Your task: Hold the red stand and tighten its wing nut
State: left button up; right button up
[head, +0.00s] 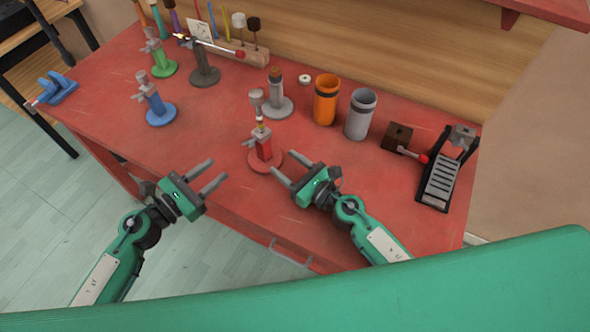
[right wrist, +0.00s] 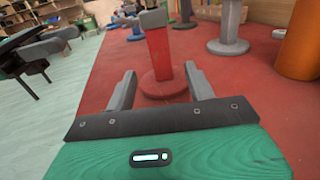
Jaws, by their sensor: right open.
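The red stand (head: 264,149) stands upright on its round base near the front middle of the red table. It has a grey collar, with a thinner rod and grey head above it. A small grey piece (head: 249,143), which looks like the wing nut, sticks out on its left. My right gripper (head: 281,163) is open, its fingers pointing at the stand from the front right. In the right wrist view the red stand (right wrist: 159,52) rises beyond and between the open fingers (right wrist: 160,78), apart from them. My left gripper (head: 218,172) is open and empty, left of the stand near the table's front edge.
A blue stand (head: 157,107), a green stand (head: 160,62) and a grey stand (head: 278,99) stand behind. An orange cup (head: 326,103) and a grey cup (head: 361,117) are at the back right.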

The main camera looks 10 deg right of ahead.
aim_at(259, 143)
jog(key=x, duration=1.1)
jog(key=shift+a, duration=0.1)
grip_shut()
dwell(0.6)
